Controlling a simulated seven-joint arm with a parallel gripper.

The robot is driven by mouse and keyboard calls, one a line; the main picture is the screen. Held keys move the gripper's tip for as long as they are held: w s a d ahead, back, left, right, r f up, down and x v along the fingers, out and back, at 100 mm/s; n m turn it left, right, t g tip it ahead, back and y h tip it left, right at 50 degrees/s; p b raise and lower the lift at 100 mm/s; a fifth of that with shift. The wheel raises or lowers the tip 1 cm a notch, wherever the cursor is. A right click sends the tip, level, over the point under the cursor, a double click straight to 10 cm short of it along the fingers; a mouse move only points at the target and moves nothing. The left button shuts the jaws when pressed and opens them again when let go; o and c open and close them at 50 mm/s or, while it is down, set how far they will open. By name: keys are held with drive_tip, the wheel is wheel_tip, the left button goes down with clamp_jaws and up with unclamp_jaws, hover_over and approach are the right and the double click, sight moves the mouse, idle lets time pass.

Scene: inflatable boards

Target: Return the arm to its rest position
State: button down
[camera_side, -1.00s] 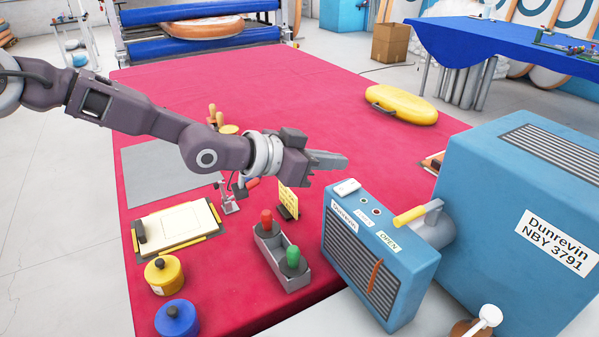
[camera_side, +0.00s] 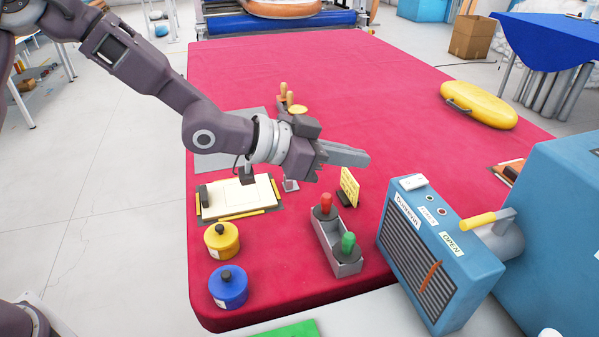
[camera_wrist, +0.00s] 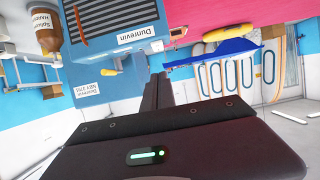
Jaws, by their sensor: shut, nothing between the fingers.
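My gripper (camera_side: 362,158) is shut and empty. In the side view it is held in the air over the red table (camera_side: 330,90), with its fingers pointing right. Its fingertips appear above and slightly right of a small yellow card (camera_side: 349,186) on a stand. My arm comes in from the upper left. In the wrist view my gripper (camera_wrist: 158,90) also shows closed fingers, with a blue box labelled Dunrevin (camera_wrist: 110,22) beyond them.
A blue machine (camera_side: 455,255) with a yellow-handled valve (camera_side: 478,222) stands at the right. A tray with red and green handles (camera_side: 327,245), yellow pot (camera_side: 221,240), blue pot (camera_side: 228,287) and clipboard (camera_side: 238,200) occupy the near table. The table's far middle is clear.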

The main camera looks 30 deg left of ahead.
drive_tip(key=s+a+r+n+y, duration=0.1)
drive_tip(key=s+a+r+y, duration=0.1)
drive_tip(key=s+a+y, duration=0.3)
drive_tip(key=s+a+r+n, duration=0.1)
drive_tip(key=s+a+r, duration=0.1)
drive_tip(key=a, duration=0.5)
drive_tip(key=s+a+r+n+y, duration=0.2)
drive_tip(key=s+a+y, duration=0.15)
drive_tip(key=a, duration=0.25)
drive_tip(key=s+a+n+g, duration=0.2)
drive_tip(key=s+a, duration=0.1)
drive_tip(key=s, duration=0.8)
drive_tip(key=s+a+f+n+g+y, duration=0.1)
drive_tip(key=s+a+n+g, duration=0.1)
drive_tip(key=s, duration=0.9)
drive_tip(key=shift+s+a+f+n, duration=0.3)
drive_tip(key=shift+a+n, duration=0.2)
drive_tip(key=shift+a, duration=0.75)
